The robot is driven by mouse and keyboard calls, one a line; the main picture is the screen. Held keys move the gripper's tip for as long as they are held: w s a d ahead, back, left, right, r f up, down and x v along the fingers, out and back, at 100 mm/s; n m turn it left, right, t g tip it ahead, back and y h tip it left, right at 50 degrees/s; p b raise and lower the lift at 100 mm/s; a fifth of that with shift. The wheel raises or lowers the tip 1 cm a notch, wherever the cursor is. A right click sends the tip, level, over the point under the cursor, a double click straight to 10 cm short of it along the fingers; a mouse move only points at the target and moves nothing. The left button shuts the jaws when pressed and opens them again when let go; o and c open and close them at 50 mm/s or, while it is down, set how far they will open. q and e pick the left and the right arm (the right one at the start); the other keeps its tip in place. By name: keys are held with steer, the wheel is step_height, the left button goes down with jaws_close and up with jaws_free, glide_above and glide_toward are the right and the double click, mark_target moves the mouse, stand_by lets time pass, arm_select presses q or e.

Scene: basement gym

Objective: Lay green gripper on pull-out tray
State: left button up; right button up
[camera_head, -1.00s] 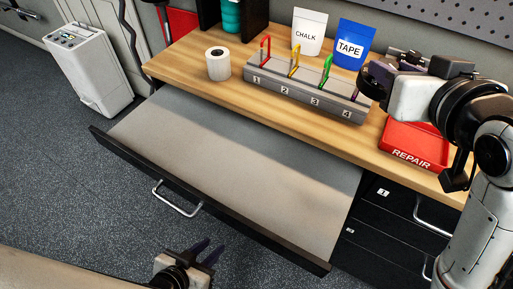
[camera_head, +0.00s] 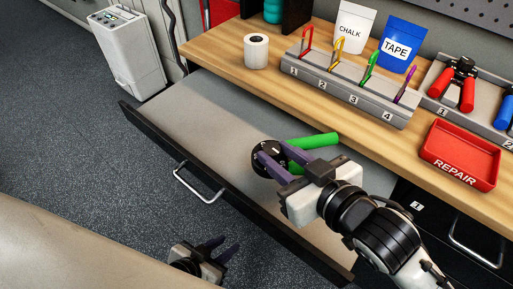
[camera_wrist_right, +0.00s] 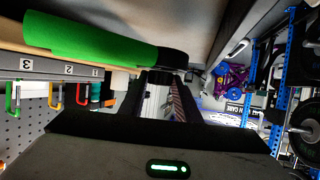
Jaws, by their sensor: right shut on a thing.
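The green gripper is a hand exerciser with green handles (camera_head: 318,140) and a round black part. My right gripper (camera_head: 275,153) is shut on it and holds it over the pull-out tray (camera_head: 215,110); I cannot tell the exact height above it. In the right wrist view a green handle (camera_wrist_right: 90,40) crosses the upper left. The tray is extended, grey, with a black front and a metal handle, and its visible surface is bare. My left gripper (camera_head: 222,249) is open and empty, low in front of the tray.
On the wooden top stand a tape roll (camera_head: 256,50), a numbered rack (camera_head: 345,82) with coloured carabiners, chalk (camera_head: 352,32) and tape (camera_head: 398,48) pouches, and a red repair bin (camera_head: 458,158). Another numbered holder (camera_head: 438,85) bears red- and blue-handled grippers.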

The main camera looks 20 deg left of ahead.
mark_target(259, 145)
steer(key=f, duration=0.5)
steer(key=shift+w+a+f+b, duration=0.15)
steer(key=shift+w+a+b, duration=0.05)
steer(key=shift+a+b, duration=0.1)
steer(key=w+a, duration=0.2)
steer(key=shift+w+a, duration=0.2)
steer(key=shift+a, duration=0.2)
steer(key=shift+w+a+r, duration=0.2)
steer(key=shift+w+a, duration=0.8)
steer(key=shift+a, duration=0.15)
steer(key=shift+w+a+f, duration=0.2)
steer(key=shift+a+f, duration=0.1)
steer(key=shift+f, duration=0.4)
steer(key=shift+d, duration=0.1)
steer(key=shift+f, duration=0.1)
steer(key=o, duration=1.1)
steer(key=shift+f, duration=0.1)
steer(key=shift+o, duration=0.2)
